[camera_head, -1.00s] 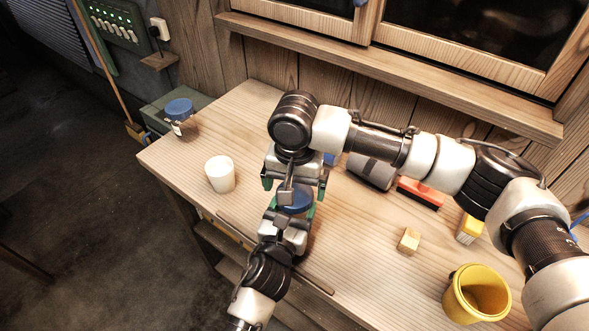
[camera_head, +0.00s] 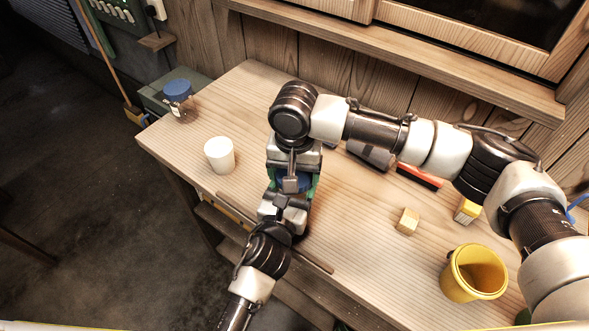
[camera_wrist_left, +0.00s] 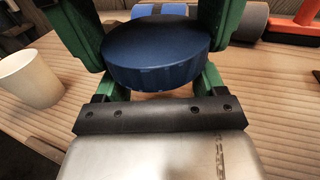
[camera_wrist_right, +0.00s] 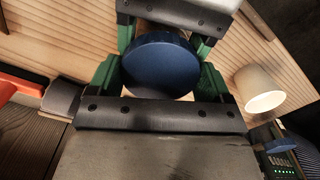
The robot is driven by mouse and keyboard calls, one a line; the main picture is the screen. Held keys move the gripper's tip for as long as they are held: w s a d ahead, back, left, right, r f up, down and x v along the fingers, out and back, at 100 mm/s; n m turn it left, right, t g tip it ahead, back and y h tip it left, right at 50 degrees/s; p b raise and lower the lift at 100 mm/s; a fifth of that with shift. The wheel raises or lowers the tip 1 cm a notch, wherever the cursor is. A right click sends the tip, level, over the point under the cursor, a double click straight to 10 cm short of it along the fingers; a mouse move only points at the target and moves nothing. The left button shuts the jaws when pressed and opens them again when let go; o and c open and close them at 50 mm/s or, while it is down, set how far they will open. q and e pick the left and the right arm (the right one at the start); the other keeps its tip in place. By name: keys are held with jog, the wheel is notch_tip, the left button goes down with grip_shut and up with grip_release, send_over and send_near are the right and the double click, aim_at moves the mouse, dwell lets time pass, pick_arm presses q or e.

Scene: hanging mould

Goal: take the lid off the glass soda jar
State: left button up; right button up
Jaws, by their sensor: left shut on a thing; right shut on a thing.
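A round blue lid (camera_wrist_left: 155,52) sits between my two grippers at the table's front edge. It also shows in the right wrist view (camera_wrist_right: 160,66). My right gripper (camera_wrist_right: 160,80) comes from the back, with its green fingers on opposite sides of the lid, shut on it. My left gripper (camera_wrist_left: 155,85) comes from the front. Its green fingers pass below the lid and appear shut on the jar body, which the lid and grippers hide. I cannot tell whether the lid is apart from the jar.
A second jar with a blue lid (camera_head: 178,90) stands at the table's back left corner. A white cup (camera_head: 220,155) stands left of my grippers. A rod lies along the front edge.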

jog(key=shift+n, duration=1.2)
jog(key=o, duration=0.9)
notch_tip(320, 180, up, 4)
jog(key=shift+r, duration=0.25)
notch_tip(320, 180, up, 2)
jog(key=shift+r+m, duration=0.15)
jog(key=shift+m, duration=0.85)
jog(key=shift+r+m, duration=0.4)
jog(key=shift+m, duration=0.2)
jog(key=shift+f, duration=3.8)
